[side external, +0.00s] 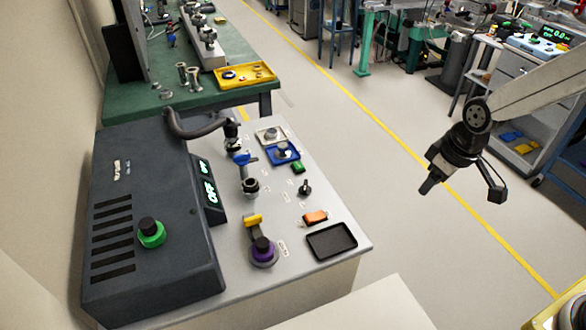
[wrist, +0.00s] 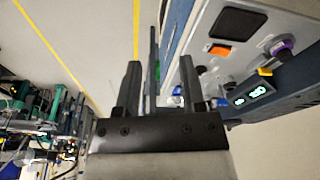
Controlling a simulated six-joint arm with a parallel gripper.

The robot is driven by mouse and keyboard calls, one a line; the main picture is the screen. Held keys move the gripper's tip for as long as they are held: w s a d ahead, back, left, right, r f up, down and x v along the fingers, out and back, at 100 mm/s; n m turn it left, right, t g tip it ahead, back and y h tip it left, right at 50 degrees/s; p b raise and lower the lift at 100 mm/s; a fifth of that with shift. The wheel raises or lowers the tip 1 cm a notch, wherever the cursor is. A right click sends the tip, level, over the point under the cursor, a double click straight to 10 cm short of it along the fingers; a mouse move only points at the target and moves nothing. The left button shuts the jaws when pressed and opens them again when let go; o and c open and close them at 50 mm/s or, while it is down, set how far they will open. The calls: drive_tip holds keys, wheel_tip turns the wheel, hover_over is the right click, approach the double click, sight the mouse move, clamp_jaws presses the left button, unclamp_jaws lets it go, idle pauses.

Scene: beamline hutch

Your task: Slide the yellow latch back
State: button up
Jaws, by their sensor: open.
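The yellow latch (side external: 253,220) sits on the light grey panel, just behind a purple-ringed dark knob (side external: 262,250). In the wrist view the latch (wrist: 265,71) is a small yellow patch at the right, beside the purple knob (wrist: 283,47). My gripper (side external: 428,187) hangs in the air over the floor, well to the right of the panel and apart from the latch. In the wrist view its two fingers (wrist: 160,76) are spread with nothing held between them.
Open floor lies between gripper and panel.

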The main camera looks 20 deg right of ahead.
drive_tip(key=w+a+f+n+y, duration=0.1)
drive_tip(key=w+a+n+y, duration=0.1)
drive_tip(key=w+a+n, duration=0.75)
drive_tip(key=n+g+y, duration=0.2)
drive_tip(key=n, duration=0.3)
approach(258, 215)
drive_tip(key=f, duration=0.1)
drive_tip(key=shift+a+f, duration=0.15)
drive_tip(key=shift+a, duration=0.3)
drive_tip(key=shift+f, duration=0.1)
drive_tip(key=shift+x, duration=3.75)
drive_tip(key=shift+d, duration=0.1)
clamp_jaws()
